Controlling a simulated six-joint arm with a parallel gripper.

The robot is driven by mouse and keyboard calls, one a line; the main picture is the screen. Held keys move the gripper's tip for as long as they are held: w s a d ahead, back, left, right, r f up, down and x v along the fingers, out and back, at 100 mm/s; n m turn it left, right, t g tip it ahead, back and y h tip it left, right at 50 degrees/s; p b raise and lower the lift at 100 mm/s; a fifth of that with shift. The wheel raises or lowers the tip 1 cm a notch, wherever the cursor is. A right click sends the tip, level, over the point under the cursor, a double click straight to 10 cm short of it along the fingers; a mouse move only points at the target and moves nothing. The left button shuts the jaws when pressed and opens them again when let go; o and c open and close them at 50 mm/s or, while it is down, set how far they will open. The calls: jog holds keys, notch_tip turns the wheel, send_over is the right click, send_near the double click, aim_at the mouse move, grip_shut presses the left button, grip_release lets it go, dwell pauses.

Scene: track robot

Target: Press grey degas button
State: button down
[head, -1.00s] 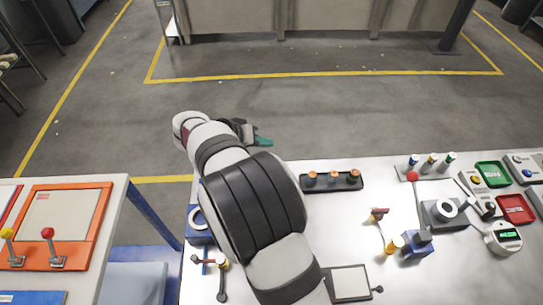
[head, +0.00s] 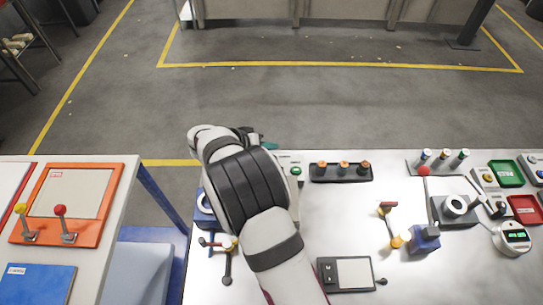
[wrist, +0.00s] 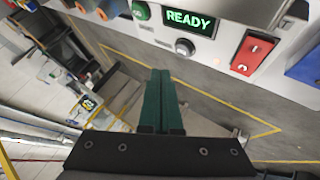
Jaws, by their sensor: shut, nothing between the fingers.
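A round grey button (wrist: 184,47) sits on the light panel in the wrist view, just below the lit green READY display (wrist: 188,18). I take it for the degas button; I cannot read a label on it. My gripper (wrist: 159,73) is shut and empty, its dark green fingers pressed together. In that picture the fingertips lie below and left of the grey button, and they look apart from it. In the head view my arm covers most of the gripper, and only a teal tip (head: 269,146) shows. The grey button cannot be made out there.
A green button (wrist: 141,11) sits left of the display, and a red switch plate (wrist: 252,52) lies to its right. In the head view, a black tray with orange-topped pieces (head: 341,172) stands right of my arm.

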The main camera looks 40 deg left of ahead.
jog(key=shift+f, duration=1.1)
jog(key=shift+f, duration=0.1)
dwell(1.1)
jog(key=shift+f, duration=0.3)
jog(key=shift+f, duration=0.4)
dwell(0.7)
jog(key=shift+r, duration=0.8)
jog(key=shift+r, duration=0.1)
jog(key=shift+r, duration=2.45)
